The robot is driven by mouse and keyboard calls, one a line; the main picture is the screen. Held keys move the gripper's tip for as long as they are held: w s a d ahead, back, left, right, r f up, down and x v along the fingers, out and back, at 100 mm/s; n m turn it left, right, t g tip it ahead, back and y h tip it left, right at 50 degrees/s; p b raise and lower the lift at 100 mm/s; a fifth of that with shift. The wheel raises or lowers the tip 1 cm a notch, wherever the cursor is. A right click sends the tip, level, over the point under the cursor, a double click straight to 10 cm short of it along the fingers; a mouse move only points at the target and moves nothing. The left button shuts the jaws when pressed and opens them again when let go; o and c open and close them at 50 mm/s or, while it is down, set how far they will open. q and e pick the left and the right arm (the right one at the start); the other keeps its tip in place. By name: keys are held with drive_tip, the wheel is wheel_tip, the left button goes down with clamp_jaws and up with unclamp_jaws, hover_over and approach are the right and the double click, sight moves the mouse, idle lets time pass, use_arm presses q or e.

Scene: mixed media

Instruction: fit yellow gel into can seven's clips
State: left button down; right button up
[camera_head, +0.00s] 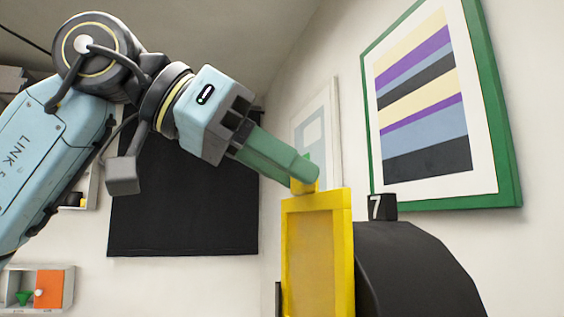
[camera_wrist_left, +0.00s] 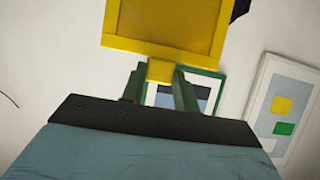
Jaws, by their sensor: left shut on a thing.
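The yellow gel (camera_head: 318,255) is a flat panel with a bright yellow frame and a duller, see-through middle. My left gripper (camera_head: 304,178) is shut on the tab at its top edge, and the panel hangs upright below the green fingers. The left wrist view also shows the gel (camera_wrist_left: 165,40) with its tab between the two fingers (camera_wrist_left: 160,75). Can seven (camera_head: 415,265) is a black rounded body to the right of the gel, with a small block marked 7 (camera_head: 381,207) on top. The gel overlaps the can's left side in the head view. The clips are not discernible. My right gripper is not in view.
A green-framed striped picture (camera_head: 430,100) hangs on the right wall behind the can. A pale framed picture (camera_head: 320,125) and a black hanging cloth (camera_head: 180,190) are behind my arm. A small shelf with an orange panel (camera_head: 48,289) is at lower left.

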use_arm(q)
drive_tip(key=shift+f+b, duration=1.95)
drive_tip(key=shift+f, duration=1.05)
drive_tip(key=c, duration=1)
unclamp_jaws()
drive_tip(key=p, duration=0.2)
approach(304, 239)
drive_tip(key=shift+x, duration=1.2)
drive_tip(key=v, duration=1.3)
drive_tip(key=shift+r, duration=0.15)
drive_tip(key=shift+s+a, duration=0.1)
drive_tip(key=shift+s, duration=0.05)
